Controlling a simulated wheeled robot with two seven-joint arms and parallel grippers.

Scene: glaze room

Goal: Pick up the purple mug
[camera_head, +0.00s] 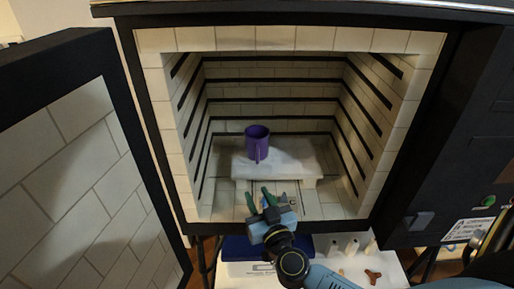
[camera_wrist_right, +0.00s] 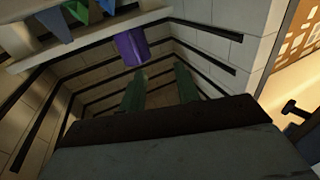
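The purple mug (camera_head: 257,142) stands upright on a white shelf (camera_head: 277,164) inside the open kiln, with its handle toward me. In the right wrist view the mug (camera_wrist_right: 131,47) shows ahead of the fingers, partly cut by a shelf edge. My right gripper (camera_head: 260,198) is at the kiln's mouth, in front of and below the mug. Its two green fingers (camera_wrist_right: 160,87) are apart with nothing between them. The gripper does not touch the mug. My left gripper is not in view.
The kiln door (camera_head: 62,150) stands open at the left. Brick walls (camera_head: 365,120) with dark grooves enclose the mug on the sides and back. Below the kiln mouth, a white table (camera_head: 385,268) holds small bottles (camera_head: 352,246) and a blue box (camera_head: 238,248). Space above the mug is free.

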